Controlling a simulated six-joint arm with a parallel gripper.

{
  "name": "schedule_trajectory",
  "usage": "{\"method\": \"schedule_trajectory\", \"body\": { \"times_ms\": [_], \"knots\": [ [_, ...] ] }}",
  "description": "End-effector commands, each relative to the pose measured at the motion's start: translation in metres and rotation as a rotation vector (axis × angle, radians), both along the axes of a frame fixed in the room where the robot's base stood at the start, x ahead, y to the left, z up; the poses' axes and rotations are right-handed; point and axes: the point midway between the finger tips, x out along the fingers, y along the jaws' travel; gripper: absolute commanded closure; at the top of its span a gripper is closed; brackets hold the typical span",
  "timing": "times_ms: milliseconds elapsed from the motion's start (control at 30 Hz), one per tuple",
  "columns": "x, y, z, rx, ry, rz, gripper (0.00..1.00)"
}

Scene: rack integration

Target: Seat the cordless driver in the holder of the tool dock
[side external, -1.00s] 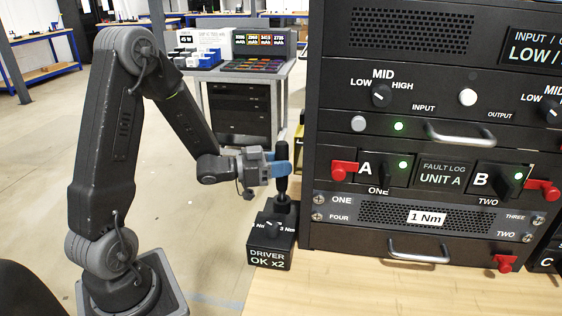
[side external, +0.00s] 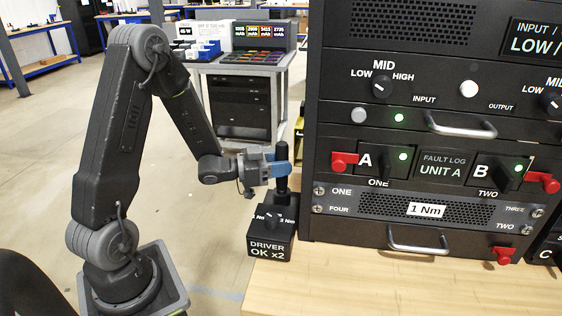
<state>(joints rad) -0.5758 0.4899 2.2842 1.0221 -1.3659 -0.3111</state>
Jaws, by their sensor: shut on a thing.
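The cordless driver (side external: 282,186) is a dark upright cylinder. My gripper (side external: 281,169) has blue fingers and is shut around the driver's upper part. The tool dock (side external: 270,247) is a black box marked "DRIVER OK x2" with a dial on its sloped front. The holder (side external: 284,203) is at the back of the dock, and the driver stands upright directly over it. The driver's lower end appears at or inside the holder; I cannot tell how deep it sits.
A black equipment rack (side external: 420,150) with knobs, handles and red latches stands close to the right of my gripper. A wooden bench top (side external: 400,293) lies in front. A grey cart (side external: 245,85) stands behind. Open floor lies around the arm.

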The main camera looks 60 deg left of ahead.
Motion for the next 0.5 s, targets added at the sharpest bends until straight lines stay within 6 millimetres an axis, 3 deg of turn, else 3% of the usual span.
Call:
{"method": "schedule_trajectory", "body": {
  "times_ms": [367,400,500],
  "knots": [
    [0.0001,0.0002,-0.0083,-0.001,-0.003,0.001,1.0],
    [0.0001,0.0002,-0.008,0.0,-0.003,0.001,0.64],
    [0.0001,0.0002,-0.008,0.0,-0.003,0.001,0.55]
  ]
}}
